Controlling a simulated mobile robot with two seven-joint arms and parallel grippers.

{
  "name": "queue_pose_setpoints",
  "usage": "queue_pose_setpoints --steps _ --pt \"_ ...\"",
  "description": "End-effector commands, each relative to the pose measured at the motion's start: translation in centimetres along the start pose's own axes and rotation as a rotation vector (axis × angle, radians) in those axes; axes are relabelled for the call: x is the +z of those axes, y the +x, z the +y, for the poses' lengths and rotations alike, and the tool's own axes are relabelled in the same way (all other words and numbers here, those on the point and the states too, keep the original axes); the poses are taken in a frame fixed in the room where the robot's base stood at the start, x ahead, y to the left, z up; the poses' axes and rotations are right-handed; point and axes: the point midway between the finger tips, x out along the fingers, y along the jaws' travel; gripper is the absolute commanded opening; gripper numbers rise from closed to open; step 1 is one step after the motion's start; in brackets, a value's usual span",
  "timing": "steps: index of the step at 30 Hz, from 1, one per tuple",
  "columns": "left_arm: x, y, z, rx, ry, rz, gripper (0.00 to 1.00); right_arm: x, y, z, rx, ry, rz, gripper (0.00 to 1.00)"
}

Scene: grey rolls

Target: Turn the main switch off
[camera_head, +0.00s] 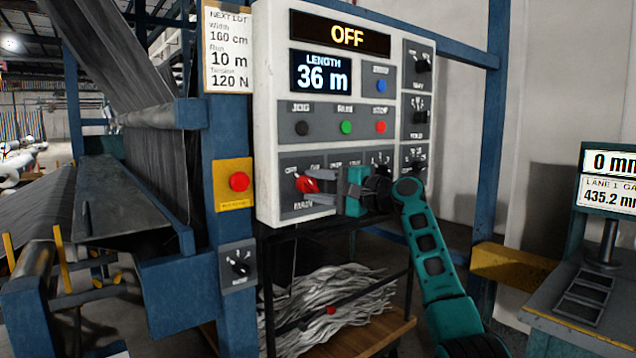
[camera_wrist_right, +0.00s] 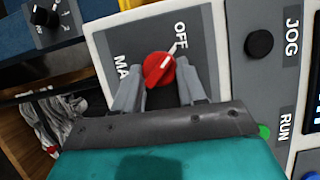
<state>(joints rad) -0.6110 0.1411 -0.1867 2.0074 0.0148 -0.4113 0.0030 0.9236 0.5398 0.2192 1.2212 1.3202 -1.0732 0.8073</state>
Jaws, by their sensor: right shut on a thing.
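The red main switch knob (camera_head: 307,184) is on the lower left of the white control panel (camera_head: 269,120). In the right wrist view the red knob (camera_wrist_right: 159,69) sits between my right gripper's fingers, its white pointer line aimed at the OFF mark. My right gripper (camera_head: 322,187) is shut on the knob, reaching in from the right; it also shows in the wrist view (camera_wrist_right: 157,84). The top display (camera_head: 346,36) reads OFF. My left gripper is not in view.
The panel also has a black JOG button (camera_head: 302,128), a green RUN button (camera_head: 346,127) and a red STOP button (camera_head: 380,127). A red button on a yellow box (camera_head: 238,182) is left of the panel. Grey strips lie on a wooden shelf below.

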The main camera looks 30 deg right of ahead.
Motion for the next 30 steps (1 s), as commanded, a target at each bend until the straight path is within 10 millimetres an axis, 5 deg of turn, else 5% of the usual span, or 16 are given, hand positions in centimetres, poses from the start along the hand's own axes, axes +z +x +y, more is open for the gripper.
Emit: queue_pose_setpoints --steps 20,21,30 --pt "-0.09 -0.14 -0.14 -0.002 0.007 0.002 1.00 0.00 0.02 -0.03 0.023 -0.057 0.001 0.10" --pt "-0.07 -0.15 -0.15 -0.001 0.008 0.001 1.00 0.00 0.01 -0.03 0.023 -0.056 0.001 0.43" --pt "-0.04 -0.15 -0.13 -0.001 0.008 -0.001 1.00 0.00 0.01 -0.06 0.022 -0.055 0.001 0.66"
